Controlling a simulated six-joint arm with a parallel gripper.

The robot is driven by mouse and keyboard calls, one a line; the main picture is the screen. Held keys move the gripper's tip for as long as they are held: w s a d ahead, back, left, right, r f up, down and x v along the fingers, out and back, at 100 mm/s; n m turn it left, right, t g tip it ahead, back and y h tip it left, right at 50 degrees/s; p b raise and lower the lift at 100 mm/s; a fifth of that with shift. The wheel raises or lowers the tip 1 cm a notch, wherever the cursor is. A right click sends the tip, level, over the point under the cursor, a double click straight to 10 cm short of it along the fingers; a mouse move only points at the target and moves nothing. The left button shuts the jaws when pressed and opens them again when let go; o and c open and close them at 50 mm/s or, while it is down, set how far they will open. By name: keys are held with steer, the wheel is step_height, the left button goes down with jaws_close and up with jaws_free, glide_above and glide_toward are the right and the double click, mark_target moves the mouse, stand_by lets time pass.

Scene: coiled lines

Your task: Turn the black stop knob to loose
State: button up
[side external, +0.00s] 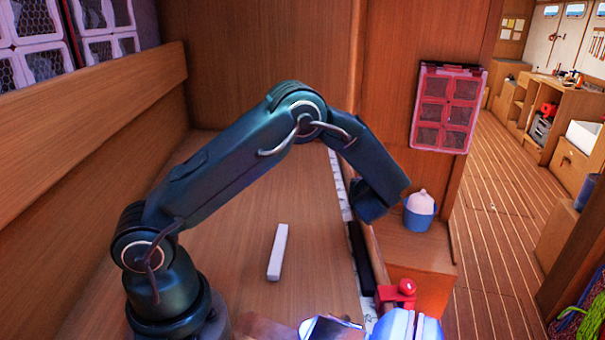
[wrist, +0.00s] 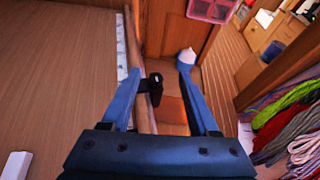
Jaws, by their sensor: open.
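The black stop knob (wrist: 153,86) shows in the wrist view as a small dark piece at the wooden edge beside the white marked strip. My gripper (wrist: 161,92) is open, with one blue finger to each side of the knob in that view. No contact is visible, and I cannot tell the height of the fingers above the knob. In the side external view my gripper (side external: 372,208) points down over the edge; its fingertips are hard to make out and the knob cannot be clearly seen. The setting of the knob cannot be read.
A black bar (side external: 360,258) lies along the edge, with a red fitting (side external: 398,292) near its front end. A blue and white cup-like object (side external: 420,212) stands right of my gripper. A white block (side external: 278,252) lies on the wooden surface. Coiled lines (wrist: 290,125) are at right.

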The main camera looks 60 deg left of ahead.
steer(key=f, duration=0.2)
steer(key=shift+s+d+f+m, duration=0.1)
steer(key=shift+s+f+m, duration=0.1)
steer(key=shift+f+m, duration=0.15)
steer(key=shift+x, duration=2.4)
steer(key=shift+f, duration=0.15)
jaws_close()
